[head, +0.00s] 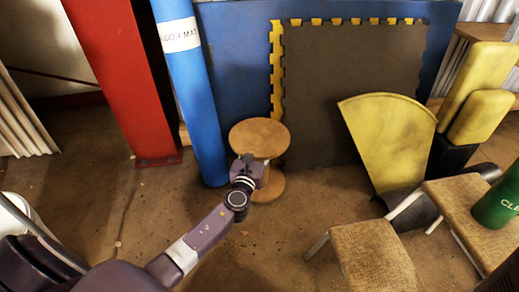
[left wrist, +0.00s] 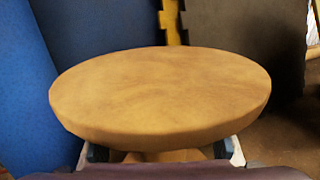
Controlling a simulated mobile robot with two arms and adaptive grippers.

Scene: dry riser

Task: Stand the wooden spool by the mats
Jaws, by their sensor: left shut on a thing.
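The wooden spool (head: 258,137) is upright in front of the mats, its round top disc level and its lower disc at the floor. I cannot tell whether it bears on the floor or hangs just above it. My left gripper (head: 247,172) is shut on its core, below the top disc. In the left wrist view the top disc (left wrist: 160,95) hides most of the core, and the fingertips show under its rim. The mats lean at the back: a grey one with yellow toothed edges (head: 350,85), a blue one (head: 230,70) and a rolled blue one (head: 190,95). My right gripper is not in view.
A red post (head: 120,75) stands left of the rolled mat. At right are a yellow fan-shaped piece (head: 390,140), yellow pads (head: 478,115), wooden-topped stools (head: 375,258) and a green cylinder (head: 497,205). Bare floor (head: 90,190) lies to the left.

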